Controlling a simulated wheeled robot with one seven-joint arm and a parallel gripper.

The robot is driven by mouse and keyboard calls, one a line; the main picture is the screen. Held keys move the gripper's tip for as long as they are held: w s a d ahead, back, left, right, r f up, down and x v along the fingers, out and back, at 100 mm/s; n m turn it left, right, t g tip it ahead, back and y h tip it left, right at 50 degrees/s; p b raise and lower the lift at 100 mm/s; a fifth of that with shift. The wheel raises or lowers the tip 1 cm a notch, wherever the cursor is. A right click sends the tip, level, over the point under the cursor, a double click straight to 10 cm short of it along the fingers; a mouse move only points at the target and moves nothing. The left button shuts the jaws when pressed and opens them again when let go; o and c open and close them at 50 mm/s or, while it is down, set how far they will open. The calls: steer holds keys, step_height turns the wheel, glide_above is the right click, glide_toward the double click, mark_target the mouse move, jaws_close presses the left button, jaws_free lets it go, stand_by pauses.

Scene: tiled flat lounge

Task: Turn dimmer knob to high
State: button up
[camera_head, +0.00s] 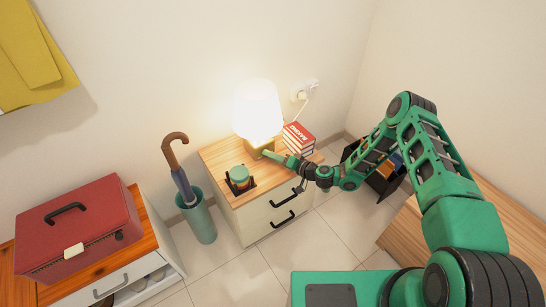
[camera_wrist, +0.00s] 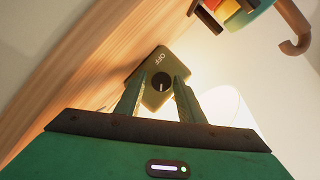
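The lamp (camera_head: 257,108) glows on the wooden top of a small drawer cabinet. In the wrist view its brass-coloured base (camera_wrist: 148,72) carries a round black dimmer knob (camera_wrist: 161,82) with a pale pointer line. The word "OFF" is printed on the base, above the knob in that view. My gripper (camera_head: 271,154) reaches to the lamp base from the right. In the wrist view its two green fingers (camera_wrist: 164,76) stand apart, one on each side of the knob. I cannot tell whether they touch it.
A green-and-black object (camera_head: 239,179) stands near the cabinet's left front. Red-and-white books (camera_head: 298,137) are stacked right of the lamp. The umbrella stand (camera_head: 199,220) is left of the cabinet; a red case (camera_head: 78,228) sits farther left. A dark bin (camera_head: 388,183) stands to the right.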

steer(key=shift+o, duration=0.3)
steer(key=v, duration=1)
steer(key=shift+s+d+r, duration=0.1)
steer(key=shift+s+d, duration=0.1)
steer(key=shift+d, duration=0.15)
steer(key=shift+a, duration=0.1)
